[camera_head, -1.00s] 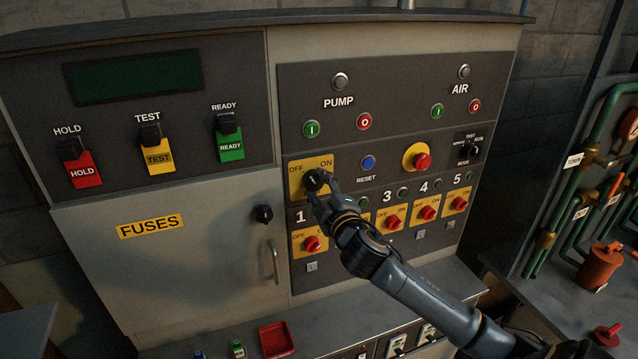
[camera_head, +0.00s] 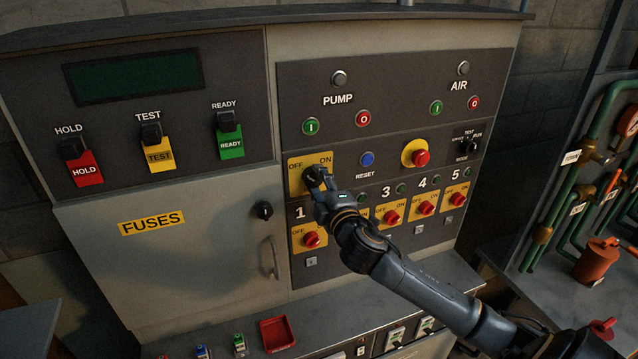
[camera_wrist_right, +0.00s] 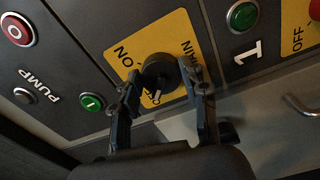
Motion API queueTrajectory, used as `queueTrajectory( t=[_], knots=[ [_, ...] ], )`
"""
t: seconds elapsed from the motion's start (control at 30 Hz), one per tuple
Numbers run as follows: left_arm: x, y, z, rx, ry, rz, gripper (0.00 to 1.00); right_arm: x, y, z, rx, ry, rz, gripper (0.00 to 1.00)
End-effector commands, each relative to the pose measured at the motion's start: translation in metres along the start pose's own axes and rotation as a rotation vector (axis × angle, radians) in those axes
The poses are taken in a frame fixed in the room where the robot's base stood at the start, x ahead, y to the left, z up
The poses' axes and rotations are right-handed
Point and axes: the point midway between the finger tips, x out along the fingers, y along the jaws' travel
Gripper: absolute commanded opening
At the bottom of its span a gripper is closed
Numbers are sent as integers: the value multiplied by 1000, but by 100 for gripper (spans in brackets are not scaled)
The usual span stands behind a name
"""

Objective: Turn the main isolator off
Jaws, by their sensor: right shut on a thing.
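The main isolator is a black rotary knob (camera_head: 311,178) on a yellow plate (camera_head: 296,162) marked OFF at left and ON at right, below the PUMP buttons. In the right wrist view the knob (camera_wrist_right: 160,75) sits between the two fingers, on the yellow plate (camera_wrist_right: 172,38) with the lettering turned. My right gripper (camera_wrist_right: 165,92) is shut on the knob, and its fingers also cover part of it in the head view (camera_head: 315,184). I cannot clearly tell which position the knob points to. My left gripper is not in view.
Numbered red switches (camera_head: 311,240) sit in a row below the isolator, partly hidden by my right arm. A blue RESET button (camera_head: 367,159) and a red emergency stop (camera_head: 420,157) are to the right. A fuse door (camera_head: 165,275) with a handle is at left.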

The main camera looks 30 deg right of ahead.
Motion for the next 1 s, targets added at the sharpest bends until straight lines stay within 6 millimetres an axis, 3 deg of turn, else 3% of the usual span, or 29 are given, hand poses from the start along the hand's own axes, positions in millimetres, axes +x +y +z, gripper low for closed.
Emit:
queueTrajectory(
  t=[0.07, 0.1, 0.2, 0.63, 1.0],
  knots=[
    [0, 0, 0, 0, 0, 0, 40, 0, 0, 0, -3, 0, 0, 13],
    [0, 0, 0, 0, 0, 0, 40, 0, 0, 0, -3, 0, -1, 48],
    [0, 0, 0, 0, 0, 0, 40, 0, 0, 0, -2, 0, -1, 67],
    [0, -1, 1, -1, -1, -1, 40, -8, -2, 0, -1, 0, -3, 67],
    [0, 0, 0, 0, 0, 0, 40, -76, -3, 0, 0, 1, -5, 67]
  ],
)
